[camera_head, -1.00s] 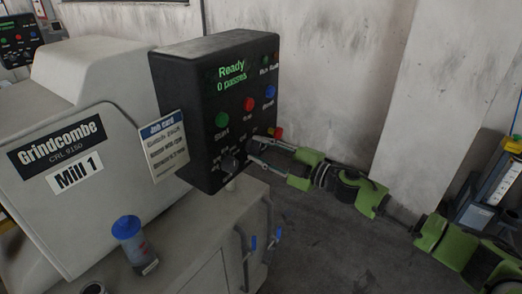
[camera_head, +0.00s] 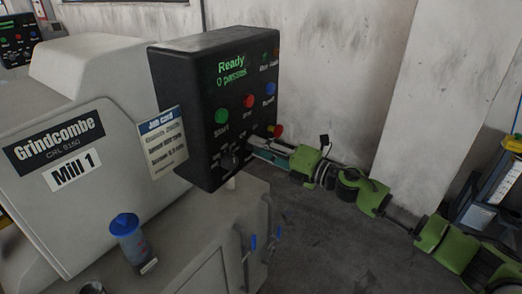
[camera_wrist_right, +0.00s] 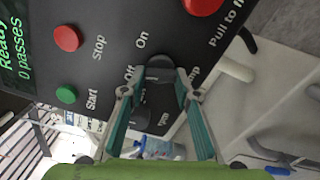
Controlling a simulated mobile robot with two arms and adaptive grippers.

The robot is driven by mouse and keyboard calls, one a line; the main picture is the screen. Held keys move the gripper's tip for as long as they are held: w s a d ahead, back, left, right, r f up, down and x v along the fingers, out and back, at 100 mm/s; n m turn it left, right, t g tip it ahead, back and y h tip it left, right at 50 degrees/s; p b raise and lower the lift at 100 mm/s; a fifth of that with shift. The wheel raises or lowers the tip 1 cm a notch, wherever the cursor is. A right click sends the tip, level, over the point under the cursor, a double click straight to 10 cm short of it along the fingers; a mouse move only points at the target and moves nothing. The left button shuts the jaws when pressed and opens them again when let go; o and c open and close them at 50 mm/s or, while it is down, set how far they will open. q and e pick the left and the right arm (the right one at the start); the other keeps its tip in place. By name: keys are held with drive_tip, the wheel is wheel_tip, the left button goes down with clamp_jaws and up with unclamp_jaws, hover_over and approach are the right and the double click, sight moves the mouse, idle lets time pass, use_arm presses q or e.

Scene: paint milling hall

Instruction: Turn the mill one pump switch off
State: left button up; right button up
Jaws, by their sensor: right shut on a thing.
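The black control box (camera_head: 212,75) of Mill 1 stands at the picture's centre in the head view, its screen reading "Ready, 0 passes". My right gripper (camera_head: 253,143) comes in from the right to the lower part of its face. In the right wrist view my right gripper (camera_wrist_right: 158,78) has its fingers shut on the dark pump switch (camera_wrist_right: 158,69), with "Off" and "On" lettering beside it. The fingers partly hide it, and I cannot tell which way it points. My left gripper is not in view.
Another dark knob (camera_head: 229,160) sits left of the gripper. Green start (camera_head: 222,116), red stop (camera_head: 249,101) and blue reset (camera_head: 270,89) buttons are above. A red pull knob (camera_head: 276,130) is close by. A blue-lidded jar (camera_head: 126,232) stands on the mill's ledge.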

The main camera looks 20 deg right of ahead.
drive_tip(key=shift+f+n, duration=0.15)
drive_tip(key=shift+n, duration=0.95)
drive_tip(key=shift+c, duration=0.2)
drive_tip(key=o, duration=1.1)
drive_tip(key=shift+s, duration=0.1)
drive_tip(key=v, duration=1.2)
